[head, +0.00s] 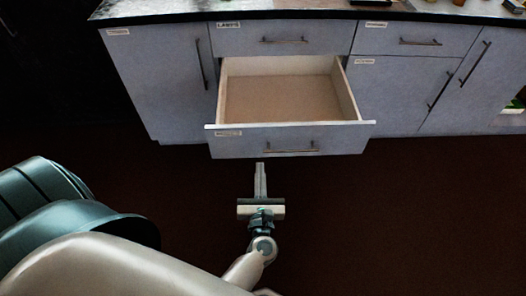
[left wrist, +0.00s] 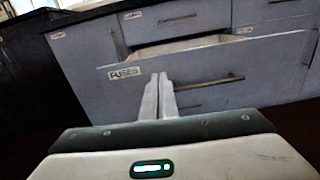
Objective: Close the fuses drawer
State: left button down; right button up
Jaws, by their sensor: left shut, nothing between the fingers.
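The fuses drawer (head: 240,144) is pulled well out of the grey cabinet in the head view, and its inside looks empty. In the left wrist view its front (left wrist: 205,68) carries a label reading FUSES and a bar handle (left wrist: 210,82). My left gripper (head: 260,166) is shut and empty, just in front of the drawer front and left of the middle of its handle in the head view. In the left wrist view the closed fingers (left wrist: 160,78) point at the drawer front. Whether they touch it I cannot tell. My right gripper is not in view.
A closed drawer (head: 240,38) sits above the open one. A cabinet door (head: 160,85) is at the left, with more closed fronts (head: 395,90) at the right. The dark countertop (head: 180,10) runs above. The dark floor (head: 420,220) in front is clear.

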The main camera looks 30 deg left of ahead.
aim_at(258, 128)
pick_arm(q)
jog(key=shift+s+a+r+n, duration=0.1)
jog(key=shift+a+n, duration=0.05)
jog(key=shift+n, duration=0.25)
jog(key=p+x, duration=0.3)
jog(key=x, duration=1)
jog(key=shift+a, duration=0.1)
jog(key=shift+w+a, duration=0.15)
jog(key=shift+w, duration=0.25)
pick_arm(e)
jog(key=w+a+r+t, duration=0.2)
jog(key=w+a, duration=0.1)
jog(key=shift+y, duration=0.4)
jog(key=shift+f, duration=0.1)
